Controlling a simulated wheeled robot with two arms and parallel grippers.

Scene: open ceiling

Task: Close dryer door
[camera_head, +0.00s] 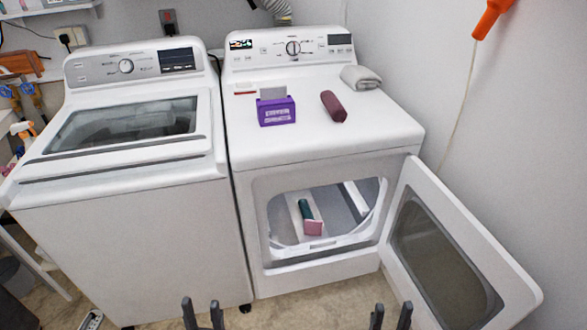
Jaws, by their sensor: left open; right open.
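The white dryer (330,150) stands on the right, beside a washer. Its door (400,277) is hinged on the right and stands wide open, swung out towards the front right. The dryer opening (271,235) shows, with a dark green and pink item (310,217) inside. My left gripper (203,312) is at the bottom edge of the view, open and empty, in front of the machines. My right gripper (390,316) is open and empty at the bottom edge, left of the door's lower part. Neither gripper touches the door.
A white top-loading washer (130,230) stands to the left, its lid shut. On the dryer top are a purple box (276,110), a dark red rolled item (333,106) and a folded grey cloth (361,78). A wall (530,130) is close on the right. Floor (270,313) shows in front.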

